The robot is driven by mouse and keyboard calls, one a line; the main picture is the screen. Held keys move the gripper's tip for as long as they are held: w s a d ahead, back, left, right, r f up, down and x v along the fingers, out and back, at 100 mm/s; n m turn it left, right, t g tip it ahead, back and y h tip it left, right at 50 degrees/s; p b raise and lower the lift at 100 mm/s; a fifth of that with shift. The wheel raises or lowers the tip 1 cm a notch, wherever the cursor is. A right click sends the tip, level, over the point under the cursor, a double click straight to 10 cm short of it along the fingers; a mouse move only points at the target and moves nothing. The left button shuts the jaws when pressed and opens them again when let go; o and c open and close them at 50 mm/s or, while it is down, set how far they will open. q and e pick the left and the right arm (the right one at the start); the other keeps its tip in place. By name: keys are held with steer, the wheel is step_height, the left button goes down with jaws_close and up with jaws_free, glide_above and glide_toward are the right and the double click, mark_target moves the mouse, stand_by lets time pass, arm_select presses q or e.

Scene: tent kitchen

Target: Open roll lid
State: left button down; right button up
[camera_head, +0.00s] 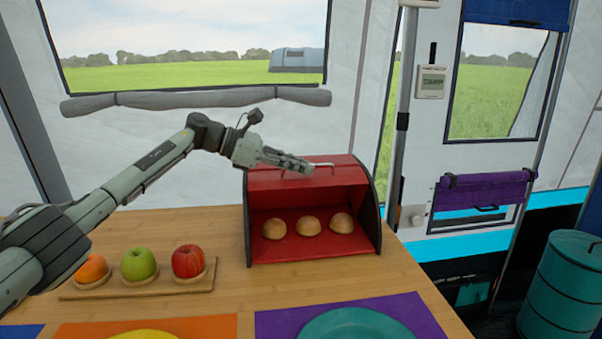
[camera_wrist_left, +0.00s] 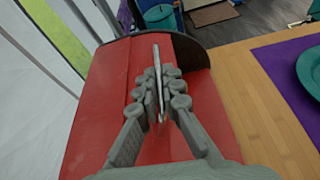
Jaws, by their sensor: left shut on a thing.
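A red bread box (camera_head: 312,246) with dark side panels stands on the wooden table. Its red roll lid (camera_head: 345,175) is rolled up toward the top, so the front is open and three bread rolls (camera_head: 308,226) show inside. My left gripper (camera_head: 308,167) is at the lid's upper front, where a thin light handle (camera_head: 323,164) runs. In the left wrist view the fingers (camera_wrist_left: 160,95) close on both sides of this metal handle (camera_wrist_left: 157,65), above the red lid (camera_wrist_left: 95,105). My right gripper is not in view.
A wooden fruit board (camera_head: 140,292) with an orange, a green apple and a red apple lies left of the box. A teal plate (camera_head: 355,325) on a purple mat (camera_head: 437,318) lies in front. A pole (camera_head: 402,120) and tent wall stand close behind.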

arm_select(q)
steer(key=shift+w, duration=0.1)
stand_by(0.3)
steer(key=c, duration=1.7)
jaws_free()
steer(key=shift+a, duration=0.1)
steer(key=v, duration=1.2)
steer(key=shift+r, duration=0.1)
